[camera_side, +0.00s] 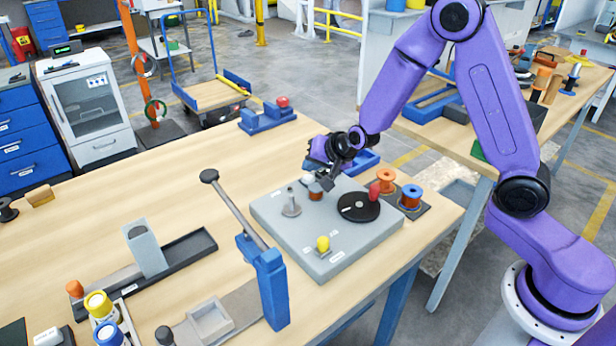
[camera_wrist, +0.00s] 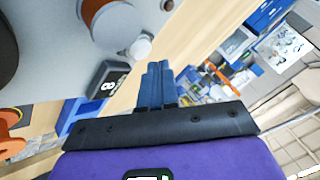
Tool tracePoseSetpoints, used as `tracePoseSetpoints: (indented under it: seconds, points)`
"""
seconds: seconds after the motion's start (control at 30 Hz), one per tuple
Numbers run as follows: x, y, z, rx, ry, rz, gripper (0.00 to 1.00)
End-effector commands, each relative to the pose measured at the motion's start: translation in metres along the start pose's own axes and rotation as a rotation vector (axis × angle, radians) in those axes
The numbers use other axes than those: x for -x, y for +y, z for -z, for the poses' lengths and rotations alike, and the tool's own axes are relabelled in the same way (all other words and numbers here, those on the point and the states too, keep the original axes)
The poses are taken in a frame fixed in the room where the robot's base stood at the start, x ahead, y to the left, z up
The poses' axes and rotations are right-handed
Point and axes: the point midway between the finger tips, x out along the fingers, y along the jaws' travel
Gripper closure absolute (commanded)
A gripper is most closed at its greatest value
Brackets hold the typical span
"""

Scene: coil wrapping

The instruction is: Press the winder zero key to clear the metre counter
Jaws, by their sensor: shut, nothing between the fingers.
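The winder (camera_side: 340,240) is a flat grey unit on the wooden table. It carries a black disc (camera_side: 352,208) with a red knob (camera_side: 375,191), a yellow knob (camera_side: 323,243), a metal post (camera_side: 291,204) and a copper-coloured spool (camera_side: 316,193). My gripper (camera_side: 326,182) is low over its back edge, beside the spool. In the wrist view the blue fingers (camera_wrist: 157,70) are together and empty. Ahead of them are a small white round cap (camera_wrist: 140,47) and a black counter box (camera_wrist: 108,85) showing an 8. I cannot tell which part is the zero key, or whether the fingertips touch anything.
An orange spool (camera_side: 386,180) and a blue spool (camera_side: 411,196) stand on a dark pad right of the winder. A blue lever stand (camera_side: 263,280) rises in front. A dark tray (camera_side: 185,252) lies left.

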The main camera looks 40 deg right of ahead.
Motion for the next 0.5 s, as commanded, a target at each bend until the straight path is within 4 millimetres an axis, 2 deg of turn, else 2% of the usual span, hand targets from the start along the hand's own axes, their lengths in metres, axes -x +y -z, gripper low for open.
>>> tracePoseSetpoints:
  seconds: [0.5]
  points:
    - [-0.0053, 0.0037, -0.0040, 0.000, 0.000, 0.000, 1.00]
